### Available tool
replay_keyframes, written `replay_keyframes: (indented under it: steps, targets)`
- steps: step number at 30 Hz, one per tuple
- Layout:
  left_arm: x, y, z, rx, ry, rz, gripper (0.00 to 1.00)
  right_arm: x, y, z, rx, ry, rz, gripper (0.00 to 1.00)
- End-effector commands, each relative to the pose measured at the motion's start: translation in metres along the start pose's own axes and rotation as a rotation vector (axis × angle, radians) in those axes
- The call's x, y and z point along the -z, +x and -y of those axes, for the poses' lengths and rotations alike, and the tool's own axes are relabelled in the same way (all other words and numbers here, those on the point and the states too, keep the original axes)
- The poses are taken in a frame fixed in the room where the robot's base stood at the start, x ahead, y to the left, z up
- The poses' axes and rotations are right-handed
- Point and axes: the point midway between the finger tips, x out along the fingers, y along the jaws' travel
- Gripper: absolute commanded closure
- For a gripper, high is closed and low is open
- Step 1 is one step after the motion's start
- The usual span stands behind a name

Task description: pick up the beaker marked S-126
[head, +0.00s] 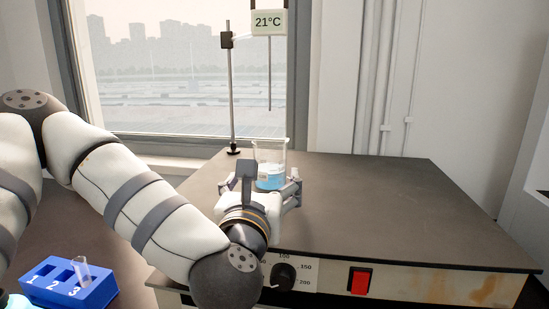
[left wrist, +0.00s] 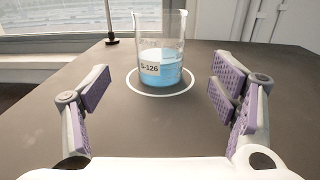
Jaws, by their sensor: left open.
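The glass beaker (head: 270,158) holds blue liquid and stands upright on the dark top of the heating plate (head: 400,190). In the left wrist view the beaker (left wrist: 160,62) carries a white label reading S-126 and stands within a white ring (left wrist: 132,84). My left gripper (head: 272,188) is in front of the beaker, low over the plate. In the left wrist view my left gripper (left wrist: 160,95) is open, with its padded fingers wide apart to either side and nearer than the beaker. Nothing is between the fingers. My right gripper is not in view.
A stand (head: 231,95) rises behind the beaker, with a thermometer (head: 269,22) reading 21°C above it. A blue rack (head: 70,283) with a tube (head: 82,271) is at lower left. The plate front has a dial (head: 283,277) and red switch (head: 360,281). The plate's right side is clear.

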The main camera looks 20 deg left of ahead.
Motion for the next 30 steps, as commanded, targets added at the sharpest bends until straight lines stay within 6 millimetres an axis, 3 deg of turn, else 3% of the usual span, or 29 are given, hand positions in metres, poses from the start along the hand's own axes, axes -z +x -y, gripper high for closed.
replay_keyframes:
  steps: [6,11,18,26,30]
  targets:
    - [-0.001,0.045,-0.001,-0.004,0.001,0.002,0.21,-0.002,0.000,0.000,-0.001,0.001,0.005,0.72]
    - [0.000,0.066,-0.001,-0.002,0.003,0.001,0.21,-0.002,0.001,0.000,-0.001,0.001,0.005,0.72]
    - [-0.002,0.110,0.000,-0.001,0.002,0.004,0.21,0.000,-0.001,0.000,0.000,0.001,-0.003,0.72]
    - [0.000,0.117,0.000,0.002,0.003,0.001,0.21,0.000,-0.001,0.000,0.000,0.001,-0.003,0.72]
    - [0.000,0.117,0.000,0.001,0.003,0.000,0.51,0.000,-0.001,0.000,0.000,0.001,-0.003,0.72]
